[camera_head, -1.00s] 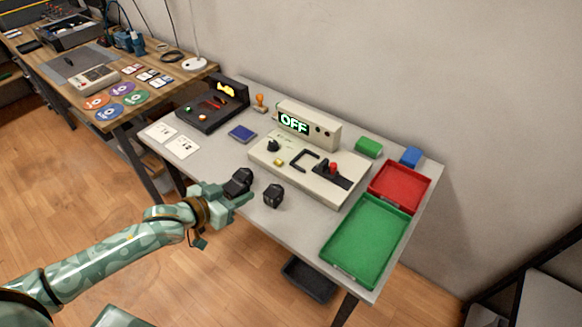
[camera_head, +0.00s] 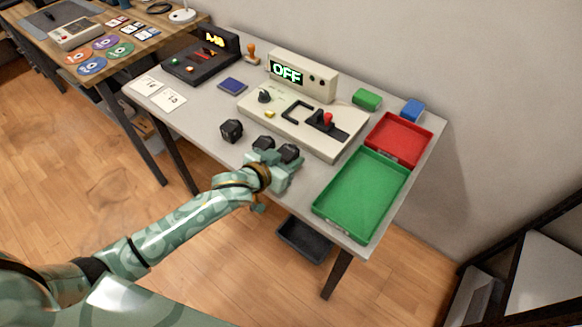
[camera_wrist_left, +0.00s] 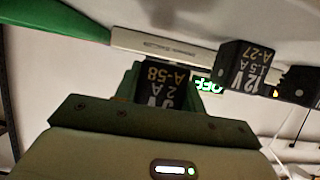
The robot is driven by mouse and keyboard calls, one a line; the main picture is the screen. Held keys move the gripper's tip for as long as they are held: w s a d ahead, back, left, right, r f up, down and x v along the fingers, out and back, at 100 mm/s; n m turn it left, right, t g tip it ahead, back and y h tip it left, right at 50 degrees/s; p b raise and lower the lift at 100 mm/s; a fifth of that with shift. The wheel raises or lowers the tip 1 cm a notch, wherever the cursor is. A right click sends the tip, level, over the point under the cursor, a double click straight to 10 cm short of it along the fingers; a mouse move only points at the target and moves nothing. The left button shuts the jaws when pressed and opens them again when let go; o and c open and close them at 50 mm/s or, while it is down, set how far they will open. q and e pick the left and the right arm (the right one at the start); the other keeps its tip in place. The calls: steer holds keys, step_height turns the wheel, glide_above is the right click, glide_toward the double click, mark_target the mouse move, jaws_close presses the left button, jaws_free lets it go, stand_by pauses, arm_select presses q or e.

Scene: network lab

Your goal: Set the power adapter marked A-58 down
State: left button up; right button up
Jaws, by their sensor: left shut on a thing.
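The power adapter marked A-58 (camera_wrist_left: 163,86) is a black block with upside-down lettering, held between my left gripper's fingers in the left wrist view. In the head view the held adapter (camera_head: 289,152) shows above my left gripper (camera_head: 286,161), near the table's front edge. My left gripper is shut on it. I cannot tell whether its underside touches the table. A second black adapter, marked A-27 (camera_wrist_left: 245,68), stands close to its left in the head view (camera_head: 263,143). My right gripper is not in view.
A third black adapter (camera_head: 231,130) stands further left. A beige console (camera_head: 330,143) with an OFF display (camera_head: 287,73) is behind. The green tray (camera_head: 318,210) and red tray (camera_head: 372,145) are to the right. A strip of grey table lies between gripper and green tray.

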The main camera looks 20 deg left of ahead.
arm_select(q)
steer(key=shift+w+d+f, duration=0.15)
steer(key=shift+d+f, duration=0.05)
steer(key=shift+f, duration=0.2)
step_height(320, 180, down, 3)
steer(key=shift+d+f+b, duration=0.1)
steer(key=shift+b, duration=1.15)
steer(key=shift+r, duration=0.2)
steer(key=o, duration=1.1)
steer(key=shift+f, duration=0.15)
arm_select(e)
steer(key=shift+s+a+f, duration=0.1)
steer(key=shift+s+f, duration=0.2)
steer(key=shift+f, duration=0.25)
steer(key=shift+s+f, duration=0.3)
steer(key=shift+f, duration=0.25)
